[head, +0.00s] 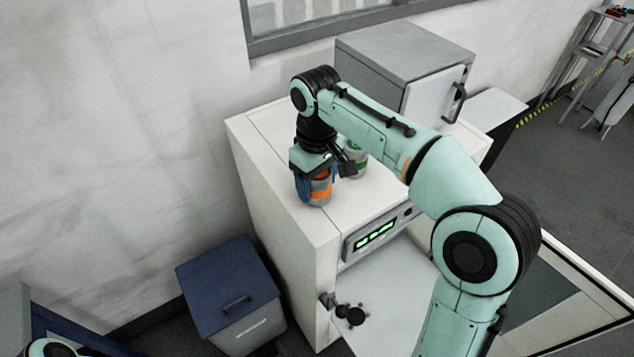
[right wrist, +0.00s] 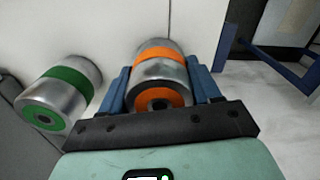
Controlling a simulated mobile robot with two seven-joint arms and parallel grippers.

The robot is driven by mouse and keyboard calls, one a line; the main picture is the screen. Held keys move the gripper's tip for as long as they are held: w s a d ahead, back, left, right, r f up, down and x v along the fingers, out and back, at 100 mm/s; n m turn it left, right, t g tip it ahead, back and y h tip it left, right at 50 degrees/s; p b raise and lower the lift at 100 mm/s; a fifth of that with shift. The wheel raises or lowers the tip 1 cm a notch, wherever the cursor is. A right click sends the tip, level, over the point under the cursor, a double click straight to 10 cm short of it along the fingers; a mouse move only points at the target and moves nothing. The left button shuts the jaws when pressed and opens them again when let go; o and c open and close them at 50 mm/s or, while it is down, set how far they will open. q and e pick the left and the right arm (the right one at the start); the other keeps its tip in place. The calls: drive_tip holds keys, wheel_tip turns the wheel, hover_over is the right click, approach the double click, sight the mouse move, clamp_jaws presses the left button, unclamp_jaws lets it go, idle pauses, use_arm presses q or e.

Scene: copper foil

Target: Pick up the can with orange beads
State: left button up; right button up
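The can with orange bands (head: 320,190) stands upright near the front left of the white cabinet's top. In the right wrist view the same can (right wrist: 160,75) sits between the blue fingers of my right gripper (right wrist: 160,85). The fingers lie close along both its sides with no clear gap, so the gripper looks shut on it. In the head view my right gripper (head: 317,180) comes down over the can from above and hides its upper part. I cannot see my left gripper; only a bit of my left arm shows at the bottom left.
A can with green bands (head: 357,160) stands close behind and to the right, also in the right wrist view (right wrist: 60,92). A grey box with a door (head: 400,65) stands at the back of the white cabinet (head: 280,215). A blue-lidded bin (head: 225,285) is on the floor.

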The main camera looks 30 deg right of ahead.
drive_tip(key=shift+s, duration=0.1)
drive_tip(key=c, duration=0.5)
